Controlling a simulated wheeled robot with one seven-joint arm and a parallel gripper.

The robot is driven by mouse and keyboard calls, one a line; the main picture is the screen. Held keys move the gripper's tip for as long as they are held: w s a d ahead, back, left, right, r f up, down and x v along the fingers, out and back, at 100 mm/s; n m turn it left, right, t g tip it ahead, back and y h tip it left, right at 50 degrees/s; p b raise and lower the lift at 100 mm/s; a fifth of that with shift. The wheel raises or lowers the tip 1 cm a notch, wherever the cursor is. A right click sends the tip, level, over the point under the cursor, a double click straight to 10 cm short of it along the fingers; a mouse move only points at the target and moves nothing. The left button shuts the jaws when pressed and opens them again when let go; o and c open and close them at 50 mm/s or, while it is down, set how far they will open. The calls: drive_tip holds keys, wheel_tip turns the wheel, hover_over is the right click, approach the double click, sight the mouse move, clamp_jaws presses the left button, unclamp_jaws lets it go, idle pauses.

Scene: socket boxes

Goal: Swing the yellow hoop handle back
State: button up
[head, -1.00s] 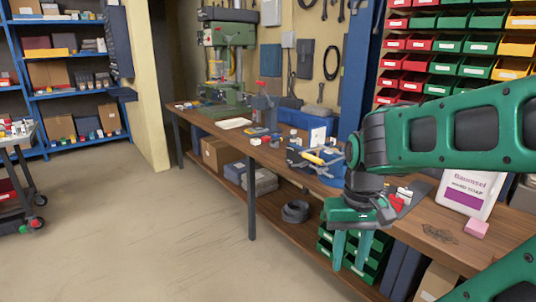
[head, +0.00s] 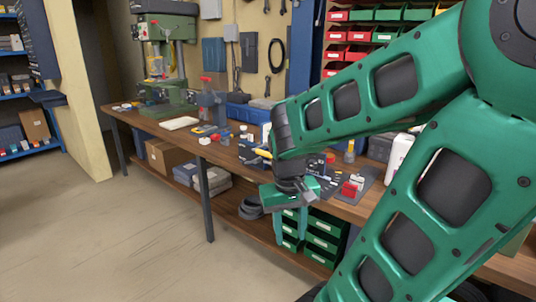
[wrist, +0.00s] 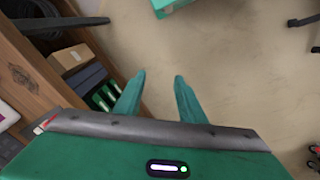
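I cannot make out a yellow hoop handle for certain. A small yellow piece (head: 263,153) shows on the workbench (head: 228,157), just left of my wrist in the head view; its shape is too small to tell and my arm partly covers that area. My gripper (head: 303,225) hangs down in front of the bench's front edge, clear of the bench top, with part of it hard to separate from the green bins behind. In the wrist view my gripper (wrist: 160,76) has its two fingers apart, with nothing between them but floor.
Green bins (head: 325,233) stand under the bench beside a dark coil (head: 250,209). A green drill press (head: 165,60) stands at the far end. A red-and-white item (head: 352,186) and a white bottle (head: 399,155) are on the bench right of my wrist. Open floor lies left.

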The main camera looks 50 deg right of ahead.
drive_tip(key=w+d+f+n+h, duration=0.1)
drive_tip(key=w+d+h, duration=0.3)
drive_tip(key=w+d, duration=0.4)
drive_tip(key=w+d+f+n+h, duration=0.15)
drive_tip(key=w+d+h, duration=0.35)
drive_tip(key=d, duration=0.5)
drive_tip(key=w+d+r+n+t+h, duration=0.1)
drive_tip(key=w+r+n+t+h, duration=0.3)
drive_tip(key=w, duration=0.4)
drive_tip(key=w+r+n+t+h, duration=0.1)
drive_tip(key=w+n+t, duration=0.3)
drive_tip(key=w+n, duration=0.3)
drive_tip(key=w+d+m, duration=0.1)
drive_tip(key=w+d, duration=0.5)
drive_tip(key=d, duration=0.3)
drive_tip(key=shift+w+d+f, duration=0.15)
drive_tip(key=shift+d+f, duration=0.1)
drive_tip(key=shift+d, duration=0.15)
drive_tip(key=shift+m, duration=0.25)
clamp_jaws()
